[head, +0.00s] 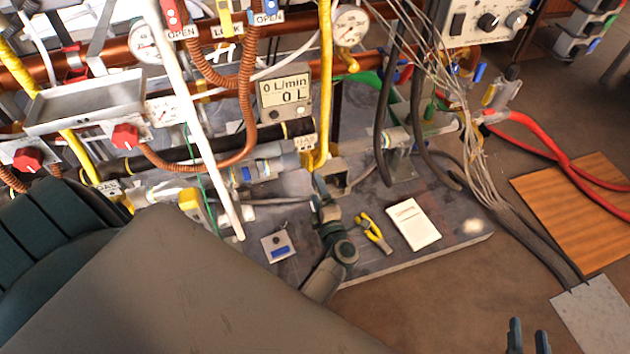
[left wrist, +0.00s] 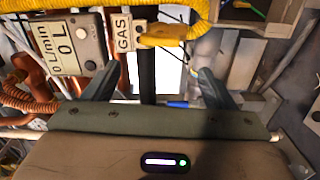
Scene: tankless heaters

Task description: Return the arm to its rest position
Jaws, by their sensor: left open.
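My left arm reaches in from behind the large grey arm link at lower left of the head view. Its gripper (head: 320,184) is small and seen nearly edge-on, just below the GAS tag (head: 305,142). In the left wrist view the two dark fingers (left wrist: 158,82) stand well apart with nothing held between them. The GAS tag (left wrist: 124,32) and the flow display (left wrist: 70,45) lie beyond them. My right gripper (head: 528,337) shows only its two fingertips at the bottom edge of the head view, apart and empty.
Pipes, gauges and a yellow hose (head: 325,80) crowd the area around my left gripper. Yellow-handled pliers (head: 374,232), a white notepad (head: 413,223) and a small blue-marked box (head: 278,246) lie on the grey slab (head: 455,232). Cables hang at right; brown floor is open below the slab.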

